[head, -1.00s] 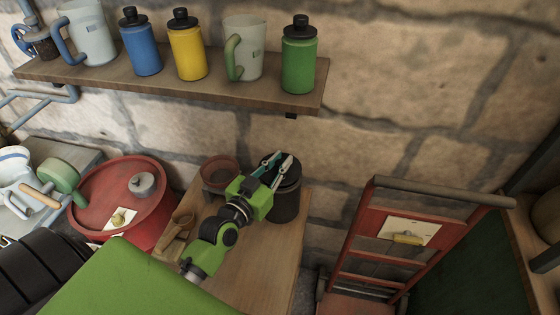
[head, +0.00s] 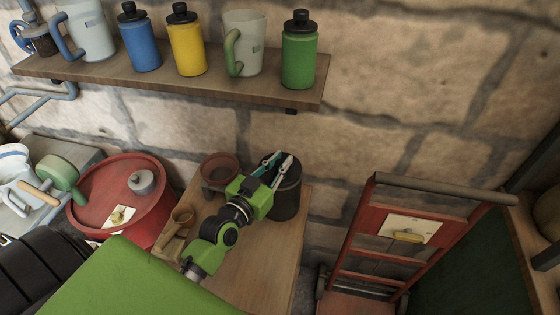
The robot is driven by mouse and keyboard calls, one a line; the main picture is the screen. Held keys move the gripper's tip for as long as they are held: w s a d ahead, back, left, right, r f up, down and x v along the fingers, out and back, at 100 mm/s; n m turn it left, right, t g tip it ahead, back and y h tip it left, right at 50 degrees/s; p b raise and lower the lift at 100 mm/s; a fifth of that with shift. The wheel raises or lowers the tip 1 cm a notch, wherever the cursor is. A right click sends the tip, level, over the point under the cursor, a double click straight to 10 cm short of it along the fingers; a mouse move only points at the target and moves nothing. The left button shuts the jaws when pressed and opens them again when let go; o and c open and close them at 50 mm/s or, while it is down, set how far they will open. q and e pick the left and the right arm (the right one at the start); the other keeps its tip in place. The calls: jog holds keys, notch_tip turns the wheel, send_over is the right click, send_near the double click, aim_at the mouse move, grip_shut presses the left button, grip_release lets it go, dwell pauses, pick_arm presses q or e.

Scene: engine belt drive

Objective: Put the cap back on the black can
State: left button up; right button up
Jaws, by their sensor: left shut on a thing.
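The black can (head: 287,200) stands upright on the wooden table near its back right corner, below the shelf. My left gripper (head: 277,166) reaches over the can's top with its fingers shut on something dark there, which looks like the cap. The fingers and wrist hide most of the can's top. I cannot tell whether the cap sits flush on the can or a little above it. My right gripper is out of view.
A brown bowl (head: 220,170) and a wooden scoop (head: 177,226) are left of my arm on the wooden table (head: 262,268). A red drum (head: 105,190) with a grey knob stands further left. A shelf (head: 180,91) with bottles and jugs hangs above. A red hand truck (head: 372,245) stands right.

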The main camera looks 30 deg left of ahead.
pick_arm(q)
jog(key=shift+f, duration=0.2)
jog(key=o, duration=0.9)
jog(key=shift+c, duration=0.2)
jog(key=s, duration=1.2)
jog(key=shift+a+r, duration=0.3)
jog(key=shift+r, duration=0.05)
